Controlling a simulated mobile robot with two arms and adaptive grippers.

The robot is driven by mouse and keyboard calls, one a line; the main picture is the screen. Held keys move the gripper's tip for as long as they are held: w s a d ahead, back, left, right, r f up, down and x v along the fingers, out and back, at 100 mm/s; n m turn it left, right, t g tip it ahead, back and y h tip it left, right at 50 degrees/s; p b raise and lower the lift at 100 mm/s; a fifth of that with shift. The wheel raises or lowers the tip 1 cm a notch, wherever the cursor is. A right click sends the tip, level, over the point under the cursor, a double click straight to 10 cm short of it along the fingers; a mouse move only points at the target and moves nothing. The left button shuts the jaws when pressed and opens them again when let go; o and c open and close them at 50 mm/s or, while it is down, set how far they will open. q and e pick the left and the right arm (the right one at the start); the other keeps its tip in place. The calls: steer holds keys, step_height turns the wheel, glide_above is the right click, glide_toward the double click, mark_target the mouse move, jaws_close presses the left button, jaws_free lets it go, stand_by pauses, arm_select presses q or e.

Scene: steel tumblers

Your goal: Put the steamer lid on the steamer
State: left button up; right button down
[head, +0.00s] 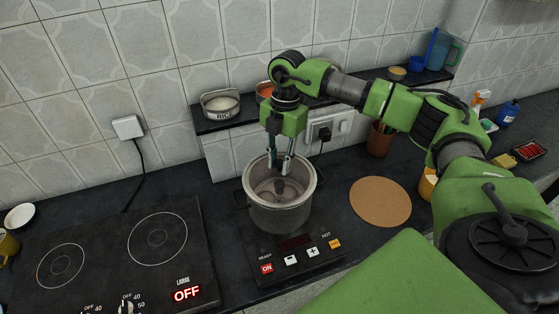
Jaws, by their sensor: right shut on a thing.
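The steamer (279,219) is a steel pot standing upright on a small black cooker. A lid-like disc with a dark knob, the steamer lid (266,187), shows within the pot's mouth. I cannot tell whether it rests on the rim or sits a little above or below it. My right gripper (280,168) points straight down over the pot, its fingertips at the knob, shut on the steamer lid. The fingers hide part of the far rim. My left gripper is not in view.
The small cooker (294,258) has buttons at its front. A black hob (117,258) lies left. A round cork mat (380,201) lies bare to the right, with a brown pot (381,139) behind it. A shelf behind holds a rice bowl (221,104). A wall socket (320,131) is close behind.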

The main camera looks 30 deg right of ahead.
steer(key=shift+f+b, duration=0.45)
steer(key=shift+f, duration=0.25)
steer(key=c, duration=1.7)
jaws_free()
steer(key=r, duration=0.4)
steer(key=d+r, duration=0.1)
steer(key=r, duration=0.7)
steer(key=shift+w+d, duration=0.15)
steer(key=shift+w, duration=0.15)
